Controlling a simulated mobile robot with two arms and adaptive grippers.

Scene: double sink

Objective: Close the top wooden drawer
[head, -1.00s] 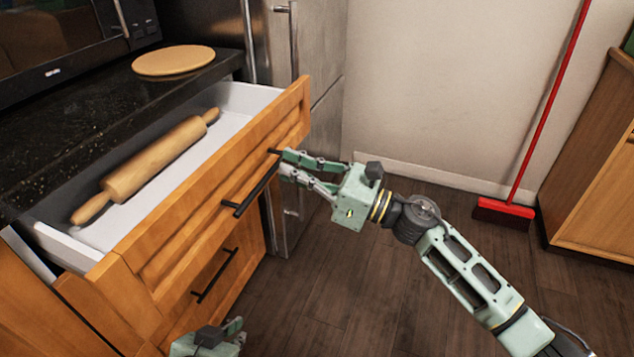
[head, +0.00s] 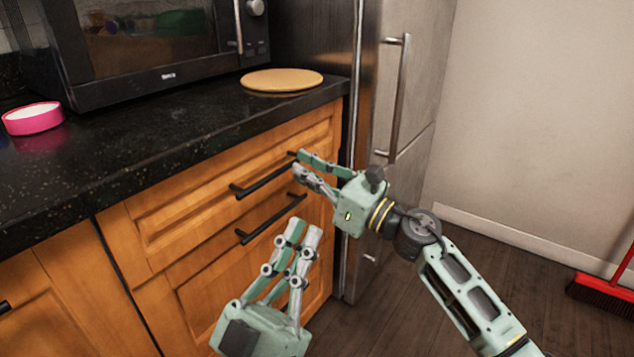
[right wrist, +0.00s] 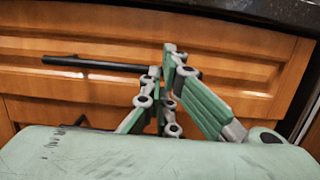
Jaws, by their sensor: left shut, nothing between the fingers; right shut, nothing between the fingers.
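The top wooden drawer (head: 170,222) is flush with the cabinet under the black counter in the head view, and its inside is hidden. Its black bar handle (head: 262,181) runs across the front; the handle also shows in the right wrist view (right wrist: 95,64). My right gripper (head: 297,163) is shut and empty at the right end of this handle, its fingertips at or very near the drawer front. My left gripper (head: 308,228) is shut and empty, lower down in front of the lower drawer, pointing up toward the cabinet.
A lower drawer with a black handle (head: 270,220) is below. On the counter (head: 130,150) are a microwave (head: 160,60), a round wooden board (head: 282,79) and a pink round dish (head: 33,118). A steel fridge (head: 395,110) stands right. A red broom (head: 602,294) stands on the floor.

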